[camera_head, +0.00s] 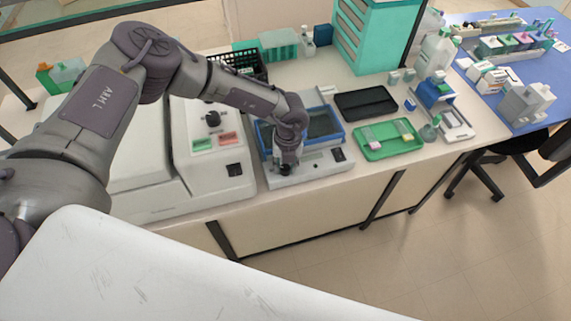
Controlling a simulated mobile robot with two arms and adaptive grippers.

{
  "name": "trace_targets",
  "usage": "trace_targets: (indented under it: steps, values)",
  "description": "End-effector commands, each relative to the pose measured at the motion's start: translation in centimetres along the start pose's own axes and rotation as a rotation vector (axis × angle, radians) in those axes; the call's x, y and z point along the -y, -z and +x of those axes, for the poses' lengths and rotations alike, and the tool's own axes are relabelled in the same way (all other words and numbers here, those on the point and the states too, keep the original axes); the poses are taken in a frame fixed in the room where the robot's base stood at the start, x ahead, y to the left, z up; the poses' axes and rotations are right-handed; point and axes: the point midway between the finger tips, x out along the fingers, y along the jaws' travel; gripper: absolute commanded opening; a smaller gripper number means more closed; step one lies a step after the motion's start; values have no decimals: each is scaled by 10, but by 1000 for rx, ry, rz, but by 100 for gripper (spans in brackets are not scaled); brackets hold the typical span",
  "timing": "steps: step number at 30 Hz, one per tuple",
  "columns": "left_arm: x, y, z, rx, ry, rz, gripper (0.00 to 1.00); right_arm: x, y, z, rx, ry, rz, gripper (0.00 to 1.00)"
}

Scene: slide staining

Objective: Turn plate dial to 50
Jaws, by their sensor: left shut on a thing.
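A white plate device (318,167) with a blue-rimmed dark basin on top (324,123) stands at the front of the bench. My left arm reaches in from the left, and my left gripper (286,166) points down at the device's front panel, left of its small dark display (339,154). The gripper is shut on the plate dial, which is mostly hidden by the fingers, so its setting cannot be read. My right gripper is not in view.
A large white machine with a dark knob (212,119) stands left of the plate device. A black tray (366,103) and a green tray with small boxes (389,139) lie to the right. A teal cabinet (375,35) stands behind.

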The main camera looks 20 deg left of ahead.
Motion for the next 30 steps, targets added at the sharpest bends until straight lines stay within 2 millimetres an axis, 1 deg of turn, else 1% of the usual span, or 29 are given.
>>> trace_targets:
  steps: [5, 11, 20, 30]
  values:
    - [0, 0, 0, 2, 1, 24, 0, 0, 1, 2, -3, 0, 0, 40]
    - [0, 0, 2, 6, 1, 117, 0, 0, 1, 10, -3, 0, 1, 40]
    - [0, -1, 3, 20, 2, 371, 0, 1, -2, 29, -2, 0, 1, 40]
    - [0, -1, 4, 38, 2, 695, 0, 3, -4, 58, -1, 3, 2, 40]
